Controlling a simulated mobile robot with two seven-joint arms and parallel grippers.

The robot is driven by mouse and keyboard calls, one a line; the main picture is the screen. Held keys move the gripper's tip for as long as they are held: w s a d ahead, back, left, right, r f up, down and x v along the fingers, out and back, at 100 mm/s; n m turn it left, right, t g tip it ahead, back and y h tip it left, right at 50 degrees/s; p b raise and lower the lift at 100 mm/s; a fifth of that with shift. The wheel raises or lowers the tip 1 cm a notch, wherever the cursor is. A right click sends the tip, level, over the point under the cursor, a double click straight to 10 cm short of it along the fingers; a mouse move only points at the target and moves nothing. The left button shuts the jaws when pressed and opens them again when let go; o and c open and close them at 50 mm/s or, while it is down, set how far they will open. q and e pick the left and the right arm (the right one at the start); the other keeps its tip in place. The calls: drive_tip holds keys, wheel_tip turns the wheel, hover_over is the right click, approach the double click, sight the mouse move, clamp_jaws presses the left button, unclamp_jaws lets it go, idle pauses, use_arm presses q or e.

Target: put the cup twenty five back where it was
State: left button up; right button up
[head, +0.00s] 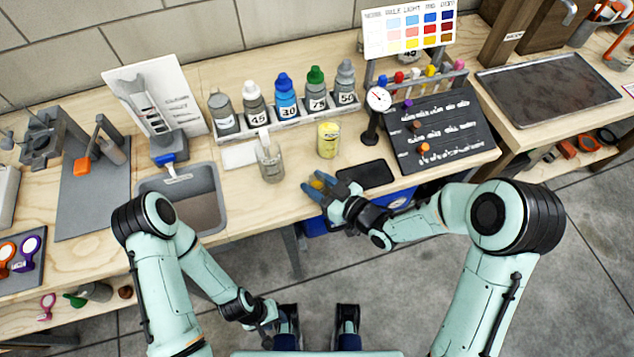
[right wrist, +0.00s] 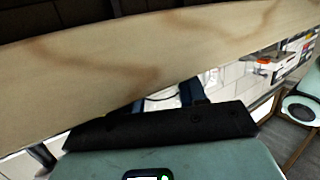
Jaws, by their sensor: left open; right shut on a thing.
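My right gripper (head: 319,184) is at the bench's front edge, left of a black pad, with its blue fingers shut on a small yellowish thing (head: 318,183). The fingers hide most of it, and no number on it is readable. I cannot make it out in the right wrist view. No cup marked 25 is readable. A rack (head: 290,124) at the back holds a row of bottles; labels 45, 30, 75 and 50 show. My left gripper (head: 271,321) is open, low over the floor, away from the bench.
A yellow can (head: 329,140) and a grey jar (head: 271,166) stand in front of the rack. A round gauge (head: 378,99) and a dark sloped board (head: 436,135) are at the right. A grey sink (head: 190,205) is at the left. The black pad (head: 366,174) lies near the edge.

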drive_tip(key=shift+f, duration=0.1)
drive_tip(key=o, duration=0.6)
drive_tip(key=shift+f+b, duration=0.15)
drive_tip(key=shift+b, duration=0.15)
drive_tip(key=o, duration=0.4)
drive_tip(key=shift+o, duration=0.2)
drive_tip(key=shift+r, duration=0.2)
drive_tip(key=shift+d+r+p, duration=0.1)
drive_tip(key=shift+r+p, duration=0.05)
drive_tip(key=shift+p, duration=0.25)
drive_tip(key=v, duration=1.1)
drive_tip(key=shift+s+d, duration=0.25)
drive_tip(key=shift+s, duration=0.1)
